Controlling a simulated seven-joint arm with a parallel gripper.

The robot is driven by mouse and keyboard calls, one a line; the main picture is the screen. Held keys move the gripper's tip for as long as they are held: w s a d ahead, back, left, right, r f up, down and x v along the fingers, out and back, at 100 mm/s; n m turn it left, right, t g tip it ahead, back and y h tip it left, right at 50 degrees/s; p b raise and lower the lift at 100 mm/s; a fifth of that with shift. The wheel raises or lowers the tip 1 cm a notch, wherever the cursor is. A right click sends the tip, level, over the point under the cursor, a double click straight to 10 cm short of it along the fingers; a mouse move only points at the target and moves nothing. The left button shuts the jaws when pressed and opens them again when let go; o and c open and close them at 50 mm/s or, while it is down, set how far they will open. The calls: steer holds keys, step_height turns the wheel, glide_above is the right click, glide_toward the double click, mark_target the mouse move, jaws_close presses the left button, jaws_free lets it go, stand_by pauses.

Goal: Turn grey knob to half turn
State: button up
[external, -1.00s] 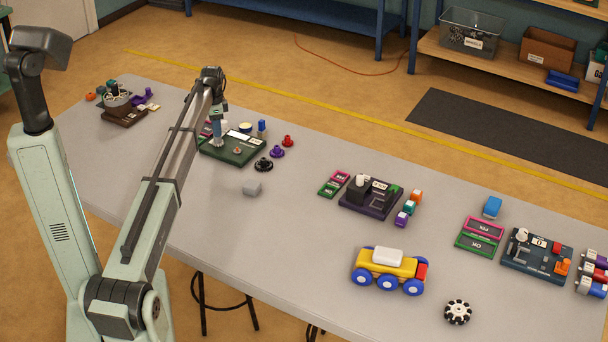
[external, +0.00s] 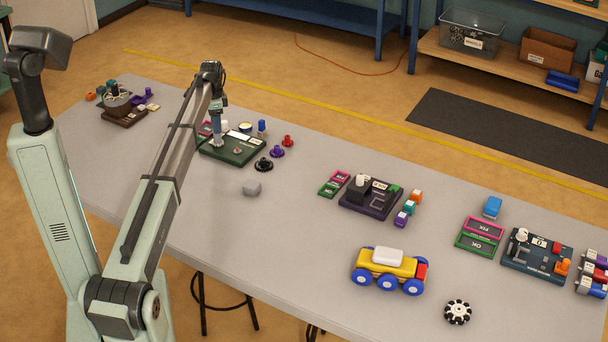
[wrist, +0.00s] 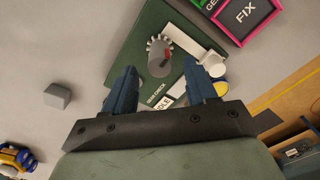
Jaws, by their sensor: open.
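The green board (external: 243,157) lies flat on the table's left half. In the wrist view the board (wrist: 131,55) carries a grey knob (wrist: 178,64) with a red mark, beside a pale toothed gear (wrist: 152,48). My gripper (wrist: 159,70) is open and points down over the board. The grey knob shows between and beyond its two blue fingers, with nothing held. In the external view my gripper (external: 217,144) is above the board's left part; whether it touches anything there I cannot tell.
A loose grey block (external: 252,188) lies in front of the board. Black (external: 263,164), purple (external: 277,151) and red (external: 288,141) round parts stand to its right. A toy truck (external: 389,270) and other boards are farther right. The table between is clear.

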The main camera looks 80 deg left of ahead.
step_height(320, 180, up, 12)
stand_by(0.4)
steer(key=shift+f, duration=0.15)
stand_by(0.3)
